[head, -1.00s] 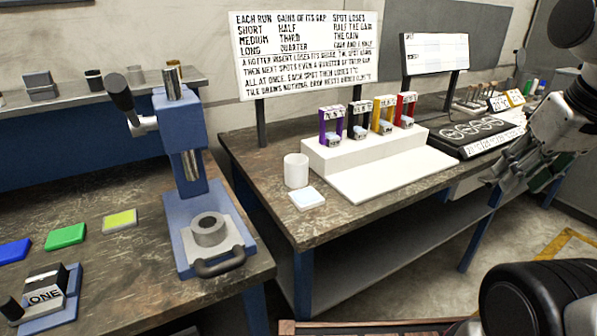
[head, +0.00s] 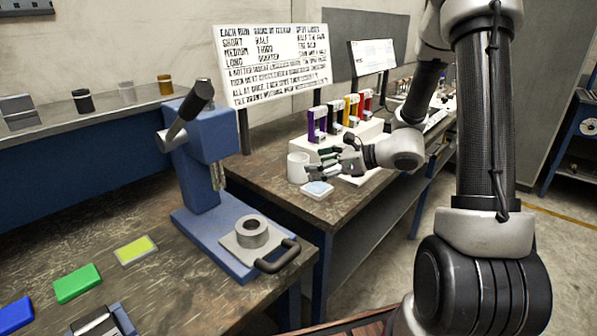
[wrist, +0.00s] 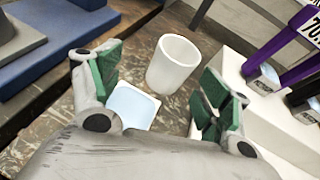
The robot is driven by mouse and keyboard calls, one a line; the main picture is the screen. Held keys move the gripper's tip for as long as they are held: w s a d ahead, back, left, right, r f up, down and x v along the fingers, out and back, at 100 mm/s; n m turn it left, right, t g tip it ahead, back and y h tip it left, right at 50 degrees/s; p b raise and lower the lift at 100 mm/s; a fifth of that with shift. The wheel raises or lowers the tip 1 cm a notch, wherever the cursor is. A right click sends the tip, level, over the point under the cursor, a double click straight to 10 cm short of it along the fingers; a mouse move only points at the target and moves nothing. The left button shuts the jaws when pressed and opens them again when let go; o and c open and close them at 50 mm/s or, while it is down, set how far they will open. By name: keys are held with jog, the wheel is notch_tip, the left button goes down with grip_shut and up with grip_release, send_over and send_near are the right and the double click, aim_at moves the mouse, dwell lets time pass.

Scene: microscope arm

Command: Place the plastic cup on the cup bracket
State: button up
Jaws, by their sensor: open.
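A white plastic cup (head: 298,167) stands upright near the left edge of the right bench. It also shows in the wrist view (wrist: 174,63), ahead of and between my spread finger pads. My gripper (head: 322,163) is open, with green pads, and reaches in from the right, close to the cup. The gripper (wrist: 163,88) holds nothing, and its fingers do not clearly reach around the cup. I cannot tell for sure which thing is the cup bracket; coloured upright holders (head: 317,124) stand on a white block behind the cup.
A pale square tile (head: 317,189) lies in front of the cup, partly below my gripper. The white block (head: 345,142) and its flat slab are close on the right. A blue press (head: 205,160) with a lever and handled ring stands on the left bench. Signboards rise behind.

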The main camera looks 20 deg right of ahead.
aim_at(299, 165)
jog(key=shift+m+t+h, duration=0.3)
jog(key=shift+m+t, duration=0.1)
jog(key=shift+m, duration=0.4)
jog(key=w, duration=0.1)
jog(key=w+f, duration=0.2)
jog(key=shift+w+a+f, duration=0.1)
jog(key=shift+w+a, duration=0.2)
jog(key=shift+a, duration=0.1)
jog(key=x, duration=0.5)
jog(key=shift+a, duration=0.1)
jog(key=c, duration=1.2)
jog(key=shift+c, duration=0.2)
jog(key=shift+r, duration=0.25)
